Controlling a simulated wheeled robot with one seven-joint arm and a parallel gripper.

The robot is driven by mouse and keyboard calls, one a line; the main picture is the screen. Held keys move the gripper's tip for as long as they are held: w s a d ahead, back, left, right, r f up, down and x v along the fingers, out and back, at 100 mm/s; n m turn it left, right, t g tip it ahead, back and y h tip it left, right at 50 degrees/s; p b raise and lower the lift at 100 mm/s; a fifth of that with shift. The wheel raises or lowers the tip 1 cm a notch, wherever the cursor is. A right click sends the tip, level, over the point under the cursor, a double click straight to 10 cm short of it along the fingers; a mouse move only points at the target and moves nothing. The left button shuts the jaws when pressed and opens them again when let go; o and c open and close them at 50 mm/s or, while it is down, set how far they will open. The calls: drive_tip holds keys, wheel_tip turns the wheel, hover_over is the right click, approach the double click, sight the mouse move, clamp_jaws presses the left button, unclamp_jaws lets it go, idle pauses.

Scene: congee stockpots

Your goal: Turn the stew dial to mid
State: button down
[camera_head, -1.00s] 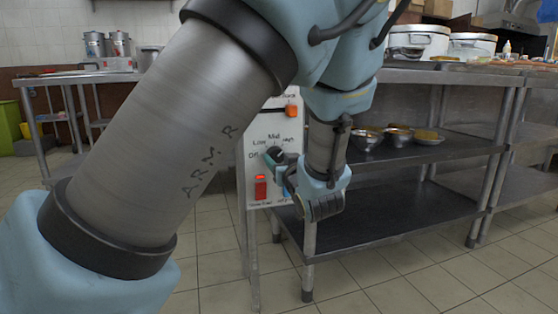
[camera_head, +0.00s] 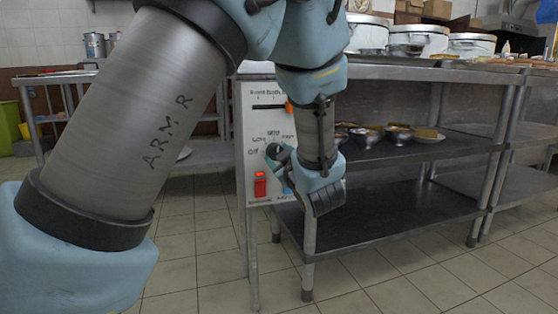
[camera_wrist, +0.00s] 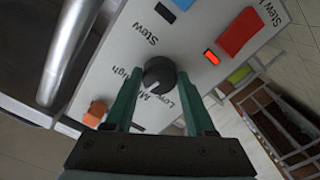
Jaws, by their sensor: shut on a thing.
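The stew dial is a round black knob (camera_wrist: 159,75) on a white control panel (camera_head: 250,115). Low, Mid and High labels are printed around it in the wrist view, beside the word Stew; Off also shows in the head view. A small pale mark on the dial seems to face the Mid side, but it is too small to read surely. My gripper (camera_wrist: 158,82) is shut on the dial, one green finger on each side. In the head view my gripper (camera_head: 281,160) reaches the panel from the right and partly hides the dial.
A lit red switch (camera_head: 260,184) sits below the dial; it also shows in the wrist view (camera_wrist: 212,56). An orange knob (camera_head: 289,107) is above the dial. A steel table (camera_head: 420,75) with pots and bowls stands right of the panel. The tiled floor in front is clear.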

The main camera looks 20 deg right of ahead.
drive_tip(key=shift+n+b, duration=0.5)
drive_tip(key=shift+n, duration=0.5)
drive_tip(key=shift+c, duration=1.2)
unclamp_jaws()
drive_tip(key=s+a+p, duration=0.1)
drive_tip(key=s+p, duration=0.2)
drive_tip(key=s, duration=0.7)
drive_tip(key=shift+s+a+p, duration=0.2)
drive_tip(key=shift+s+p, duration=0.15)
drive_tip(key=shift+s, duration=0.1)
